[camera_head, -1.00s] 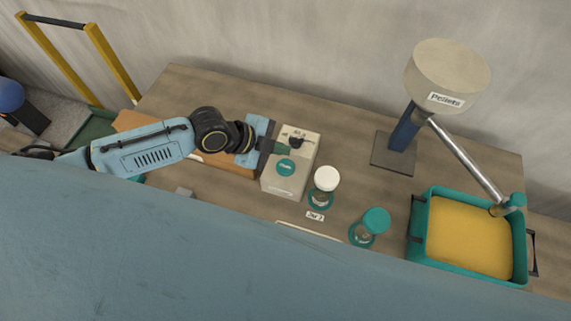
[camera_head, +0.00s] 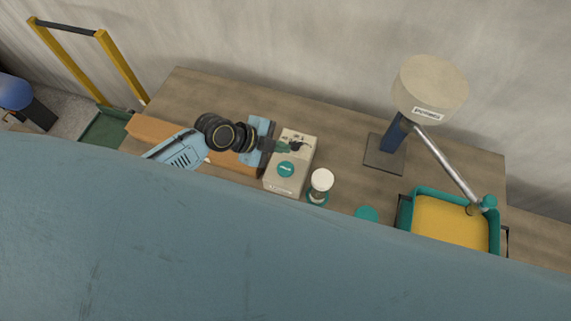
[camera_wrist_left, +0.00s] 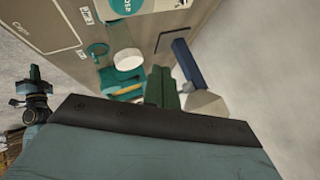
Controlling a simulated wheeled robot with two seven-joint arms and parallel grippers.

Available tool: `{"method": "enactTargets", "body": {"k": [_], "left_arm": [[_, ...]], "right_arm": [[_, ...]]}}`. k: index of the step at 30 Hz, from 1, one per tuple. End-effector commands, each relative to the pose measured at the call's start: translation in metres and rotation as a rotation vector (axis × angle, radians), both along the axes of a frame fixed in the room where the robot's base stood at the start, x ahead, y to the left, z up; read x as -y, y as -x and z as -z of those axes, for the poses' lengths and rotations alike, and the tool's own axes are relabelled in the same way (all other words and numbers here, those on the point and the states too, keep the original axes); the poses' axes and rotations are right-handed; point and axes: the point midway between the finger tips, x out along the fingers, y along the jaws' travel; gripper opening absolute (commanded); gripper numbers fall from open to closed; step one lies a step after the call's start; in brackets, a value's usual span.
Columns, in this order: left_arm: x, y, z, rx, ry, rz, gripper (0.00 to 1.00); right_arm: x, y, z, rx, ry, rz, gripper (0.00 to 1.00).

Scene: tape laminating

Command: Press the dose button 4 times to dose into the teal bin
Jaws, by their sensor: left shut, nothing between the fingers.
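A pale dosing box (camera_head: 300,168) stands on the table, with a round teal dose button (camera_head: 286,169) on its upper face. The teal round is partly cut off at the top of the left wrist view (camera_wrist_left: 126,5). My left gripper (camera_head: 283,147) is shut and empty, its dark green fingers over the far part of the box beside a black fitting (camera_head: 298,146). I cannot tell whether they touch it. The teal bin (camera_head: 404,213), right, holds yellow pellets (camera_head: 450,222) under the spout of the pellet hopper (camera_head: 430,87). My right gripper is not in view.
A white-lidded jar (camera_head: 321,180) stands just right of the box. A teal lid (camera_head: 366,213) shows farther right, partly hidden by my large blue body part. An orange-brown block (camera_head: 150,129) lies left of the box.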

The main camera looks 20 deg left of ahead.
Motion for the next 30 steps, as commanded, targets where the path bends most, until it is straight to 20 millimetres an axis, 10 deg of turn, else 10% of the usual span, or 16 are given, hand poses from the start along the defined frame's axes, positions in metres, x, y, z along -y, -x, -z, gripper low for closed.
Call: {"method": "enactTargets", "body": {"k": [13, 30], "left_arm": [[0.0, 0.0, 0.012, 0.0, 0.001, -0.002, 0.0], [0.0, -0.001, 0.084, 0.002, 0.0, 0.0, 0.0]], "right_arm": [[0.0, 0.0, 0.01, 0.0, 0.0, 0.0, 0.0], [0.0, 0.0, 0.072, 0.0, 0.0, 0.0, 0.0]]}}
